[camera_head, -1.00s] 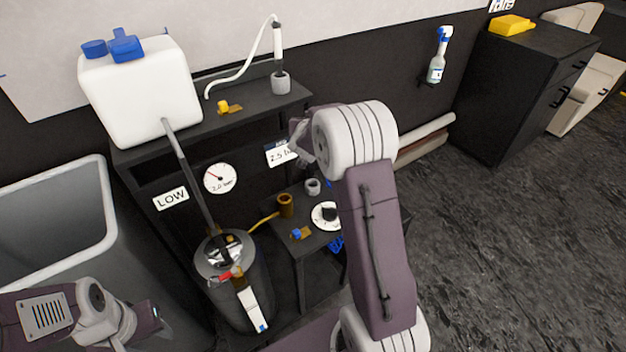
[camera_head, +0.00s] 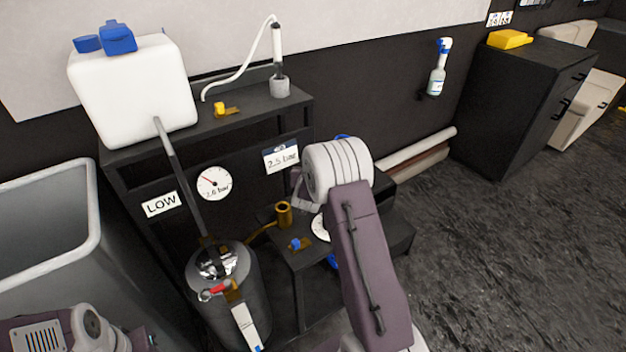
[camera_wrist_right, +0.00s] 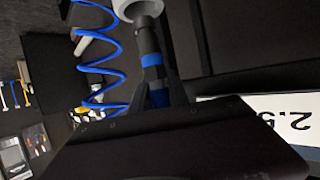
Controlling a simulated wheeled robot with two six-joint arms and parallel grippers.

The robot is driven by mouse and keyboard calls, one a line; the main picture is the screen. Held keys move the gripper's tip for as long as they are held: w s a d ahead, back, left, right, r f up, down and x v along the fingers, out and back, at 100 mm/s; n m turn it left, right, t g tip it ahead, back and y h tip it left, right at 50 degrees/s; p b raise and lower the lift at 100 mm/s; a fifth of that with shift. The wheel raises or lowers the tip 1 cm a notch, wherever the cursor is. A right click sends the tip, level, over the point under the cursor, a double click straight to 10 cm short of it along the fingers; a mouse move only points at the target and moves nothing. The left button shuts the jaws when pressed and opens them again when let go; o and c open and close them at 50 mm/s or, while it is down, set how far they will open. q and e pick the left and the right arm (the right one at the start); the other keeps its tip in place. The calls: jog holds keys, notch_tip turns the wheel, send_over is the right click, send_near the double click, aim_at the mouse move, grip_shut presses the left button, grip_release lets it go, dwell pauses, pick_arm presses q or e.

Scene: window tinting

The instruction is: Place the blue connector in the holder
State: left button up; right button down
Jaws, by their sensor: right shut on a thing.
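In the right wrist view, my right gripper (camera_wrist_right: 158,88) is shut on a dark connector with blue bands (camera_wrist_right: 152,62). A pale grey round part (camera_wrist_right: 137,8), perhaps the grey holder, is at its far end; I cannot tell whether they touch. In the head view my right arm hides the gripper and connector. A brown cup-like holder (camera_head: 283,213) stands on the low shelf, with a small blue piece on a brown bracket (camera_head: 296,243) in front. My left gripper (camera_head: 148,340) is at the lower left edge, mostly cut off, its jaws unclear.
A blue coiled hose (camera_wrist_right: 98,60) hangs beside the held connector. A metal pressure tank (camera_head: 225,290) stands left of the low shelf, with a grey bin (camera_head: 90,215) farther left. A white canister (camera_head: 135,90) sits on the upper shelf. Open floor (camera_head: 510,240) lies to the right.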

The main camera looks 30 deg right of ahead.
notch_tip(320, 180, down, 4)
jog(key=shift+f+b, duration=0.15)
jog(key=shift+b, duration=0.55)
jog(key=c, duration=1.3)
grip_release()
jog(key=shift+f, duration=0.1)
jog(key=shift+o, duration=0.2)
